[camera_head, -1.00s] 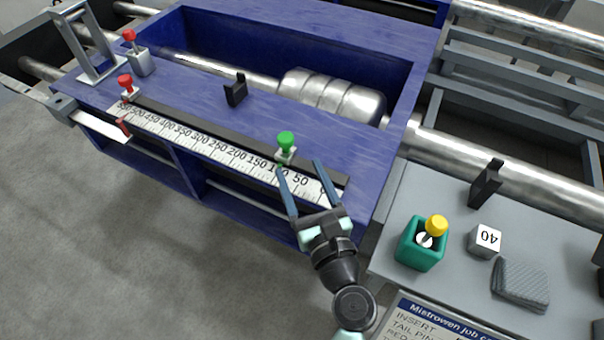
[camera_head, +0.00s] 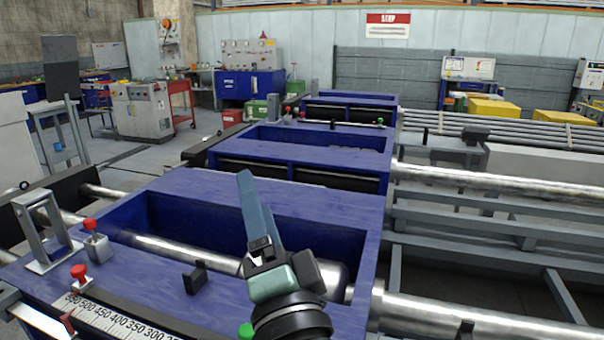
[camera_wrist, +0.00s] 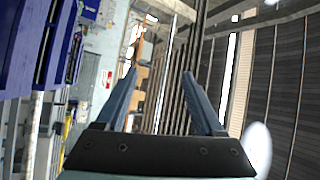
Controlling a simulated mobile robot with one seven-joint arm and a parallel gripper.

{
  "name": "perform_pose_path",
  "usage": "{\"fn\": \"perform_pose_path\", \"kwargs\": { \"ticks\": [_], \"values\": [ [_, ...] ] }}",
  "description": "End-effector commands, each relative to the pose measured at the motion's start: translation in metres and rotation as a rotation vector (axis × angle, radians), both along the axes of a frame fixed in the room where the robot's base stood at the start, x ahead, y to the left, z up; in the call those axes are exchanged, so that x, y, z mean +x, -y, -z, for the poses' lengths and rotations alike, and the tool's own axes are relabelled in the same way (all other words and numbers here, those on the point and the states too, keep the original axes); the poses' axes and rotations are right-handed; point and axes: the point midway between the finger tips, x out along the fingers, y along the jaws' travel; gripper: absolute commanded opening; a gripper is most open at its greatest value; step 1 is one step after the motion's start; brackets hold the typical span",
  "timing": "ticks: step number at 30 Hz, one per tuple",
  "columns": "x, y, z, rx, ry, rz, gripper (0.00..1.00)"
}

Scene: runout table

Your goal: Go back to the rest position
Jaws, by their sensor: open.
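My gripper (camera_head: 252,205) is raised above the blue table and points up and away, with the table's recess behind it in the head view. In the wrist view my gripper (camera_wrist: 165,90) has its two blue fingers apart, with nothing between them. The blue runout table (camera_head: 205,192) fills the lower left of the head view. A green knob (camera_head: 246,331) shows at the bottom edge, partly cut off. A red knob (camera_head: 79,271) stands by the white number scale (camera_head: 110,318).
A black upright block (camera_head: 196,277) stands on the table near the recess. Another red-topped pin (camera_head: 91,226) and a grey metal frame (camera_head: 45,232) are at the left. Steel bars (camera_head: 480,180) run to the right. A second blue table (camera_head: 300,155) stands farther back.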

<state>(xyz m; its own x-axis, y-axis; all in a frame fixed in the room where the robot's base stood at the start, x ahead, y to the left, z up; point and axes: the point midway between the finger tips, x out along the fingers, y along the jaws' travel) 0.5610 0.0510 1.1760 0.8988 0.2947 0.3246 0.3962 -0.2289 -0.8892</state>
Motion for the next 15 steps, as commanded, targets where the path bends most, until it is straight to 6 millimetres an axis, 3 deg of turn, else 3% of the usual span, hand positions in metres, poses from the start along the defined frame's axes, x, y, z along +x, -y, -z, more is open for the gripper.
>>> {"fn": "perform_pose_path", "kwargs": {
  "ticks": [1,3,5,10,12,15],
  "values": [
    [-0.011,0.006,-0.042,-0.159,0.127,0.106,0.70],
    [-0.031,0.015,-0.091,-0.389,0.282,0.286,0.70],
    [-0.053,0.025,-0.131,-0.570,0.399,0.457,0.70],
    [-0.136,0.053,-0.226,-0.996,0.621,1.004,0.70],
    [-0.123,0.051,-0.259,-0.984,0.596,0.959,0.70],
    [-0.123,0.051,-0.290,-0.982,0.594,0.955,0.70]
  ]
}}
